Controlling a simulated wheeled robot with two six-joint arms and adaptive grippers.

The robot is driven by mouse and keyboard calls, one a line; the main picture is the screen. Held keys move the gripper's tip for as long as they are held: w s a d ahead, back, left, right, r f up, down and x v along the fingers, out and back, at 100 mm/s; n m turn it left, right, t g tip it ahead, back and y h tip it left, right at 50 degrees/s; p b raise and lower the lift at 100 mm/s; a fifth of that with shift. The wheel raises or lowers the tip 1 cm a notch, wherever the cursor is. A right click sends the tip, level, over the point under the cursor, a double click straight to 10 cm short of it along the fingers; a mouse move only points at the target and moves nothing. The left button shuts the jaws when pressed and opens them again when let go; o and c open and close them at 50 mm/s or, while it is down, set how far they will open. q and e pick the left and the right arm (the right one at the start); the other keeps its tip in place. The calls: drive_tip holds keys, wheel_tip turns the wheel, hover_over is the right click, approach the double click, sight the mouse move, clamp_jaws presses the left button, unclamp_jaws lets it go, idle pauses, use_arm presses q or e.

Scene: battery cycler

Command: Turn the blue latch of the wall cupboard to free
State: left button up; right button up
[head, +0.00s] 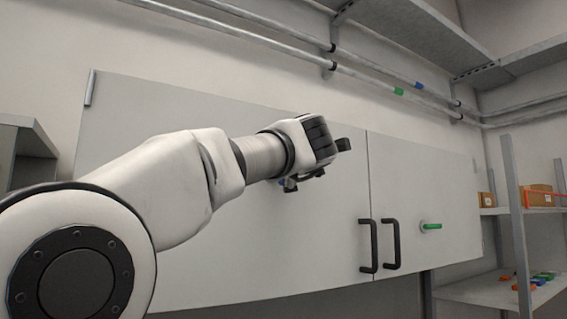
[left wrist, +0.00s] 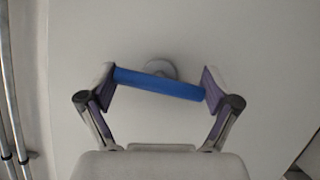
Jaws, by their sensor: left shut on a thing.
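The wall cupboard (head: 215,112) has two pale grey doors. In the left wrist view, the blue latch (left wrist: 158,84) is a bar on a round grey boss (left wrist: 160,69) on the door. It lies near level, its right end slightly lower. My left gripper (left wrist: 160,86) has a finger at each end of the bar and is shut on it. In the head view, my left gripper (head: 330,148) is at the left door and hides nearly all of the latch; only a bit of blue shows below it. My right gripper is not in view.
A green latch (head: 430,226) sits level on the right door. Two black handles (head: 367,246) (head: 391,244) stand by the door seam. Pipes (head: 290,55) run above the cupboard. A shelf with boxes (head: 540,195) and small coloured parts stands at the right.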

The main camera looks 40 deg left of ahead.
use_arm(q)
drive_tip(key=shift+o, duration=0.2)
drive_tip(key=shift+m+p, duration=0.45)
drive_tip(key=shift+m, duration=0.65)
drive_tip(key=shift+f, duration=0.1)
drive_tip(key=o, duration=1.4)
